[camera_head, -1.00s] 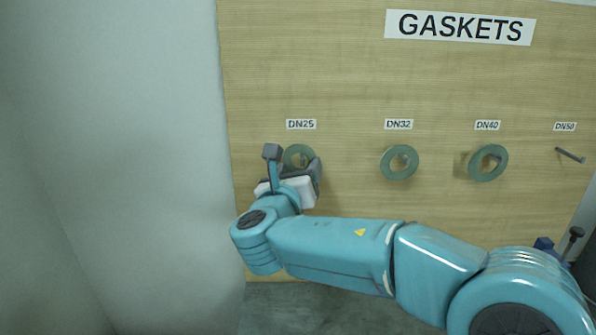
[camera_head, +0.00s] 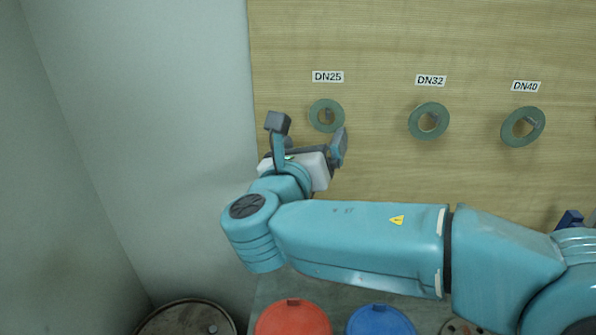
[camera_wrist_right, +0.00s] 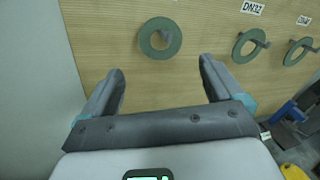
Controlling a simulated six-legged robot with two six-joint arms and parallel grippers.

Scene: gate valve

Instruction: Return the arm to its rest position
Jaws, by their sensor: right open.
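My right arm (camera_head: 360,240) reaches across the head view from the lower right, in front of the wooden board. My right gripper (camera_head: 325,140) is just below the DN25 gasket. In the right wrist view the two fingers of the gripper (camera_wrist_right: 160,85) are wide apart with nothing between them. The green ring gasket under the DN25 label (camera_head: 326,115) hangs on its peg; it also shows beyond the fingers in the right wrist view (camera_wrist_right: 147,44). My left gripper does not show.
Gaskets hang at DN32 (camera_head: 429,120) and DN40 (camera_head: 523,126). A red lid (camera_head: 293,320), a blue lid (camera_head: 381,322) and a dark drum (camera_head: 187,320) stand below the board. A plain wall (camera_head: 140,130) is at left.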

